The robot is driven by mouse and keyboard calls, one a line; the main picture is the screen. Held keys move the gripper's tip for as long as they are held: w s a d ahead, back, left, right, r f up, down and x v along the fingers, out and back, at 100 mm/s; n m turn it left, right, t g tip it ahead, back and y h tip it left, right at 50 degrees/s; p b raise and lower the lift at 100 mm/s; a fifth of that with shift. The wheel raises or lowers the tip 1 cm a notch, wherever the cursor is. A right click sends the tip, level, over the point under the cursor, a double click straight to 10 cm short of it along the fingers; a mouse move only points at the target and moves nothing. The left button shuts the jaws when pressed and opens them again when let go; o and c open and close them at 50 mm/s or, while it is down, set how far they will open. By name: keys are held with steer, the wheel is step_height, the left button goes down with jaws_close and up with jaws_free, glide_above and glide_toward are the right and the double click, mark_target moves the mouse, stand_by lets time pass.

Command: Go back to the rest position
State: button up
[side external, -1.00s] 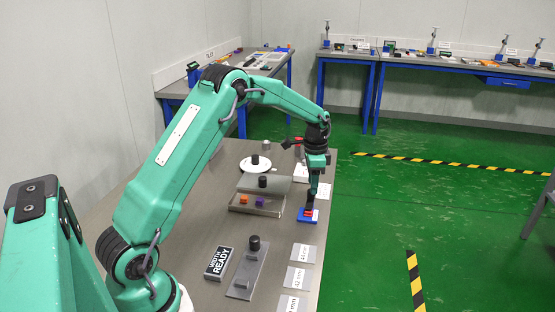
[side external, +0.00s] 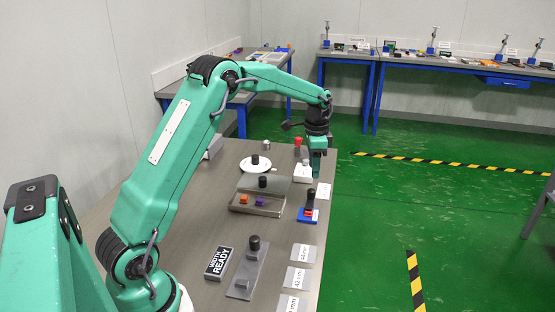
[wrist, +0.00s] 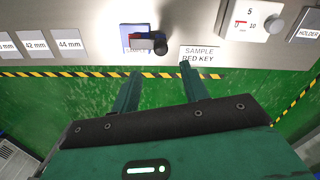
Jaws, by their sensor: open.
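My gripper (side external: 318,172) hangs above the right edge of the steel table, behind the blue block in the side view, with nothing visible in it. In the wrist view its two fingers (wrist: 158,85) are apart and empty, pointing toward the table edge. The blue block (side external: 307,219) with a red part and a black knob stands on the table, apart from my gripper. It also shows in the wrist view (wrist: 136,31), beyond the fingers, beside a card reading SAMPLE RED KEY (wrist: 199,56).
A tray (side external: 280,208) with an orange and a purple cube, a white plate (side external: 248,164), a white dial unit (side external: 302,176) and a grey plate with a black knob (side external: 246,275) are on the table. Size cards (side external: 299,278) lie along the front right.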

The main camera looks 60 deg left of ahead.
steer(key=s+d+r+n+t, duration=0.3)
steer(key=s+d+r, duration=0.7)
steer(key=s+r, duration=0.35)
steer(key=s+d+n+t, duration=0.1)
steer(key=s+d, duration=0.1)
steer(key=s, duration=0.6)
steer(key=s+d+f+n+t, duration=0.1)
steer(key=s+d+n, duration=0.1)
steer(key=s, duration=0.7)
steer(key=shift+d+f+t, duration=0.25)
steer(key=shift+d+t, duration=0.05)
steer(key=shift+d, duration=0.2)
steer(key=shift+c, duration=0.5)
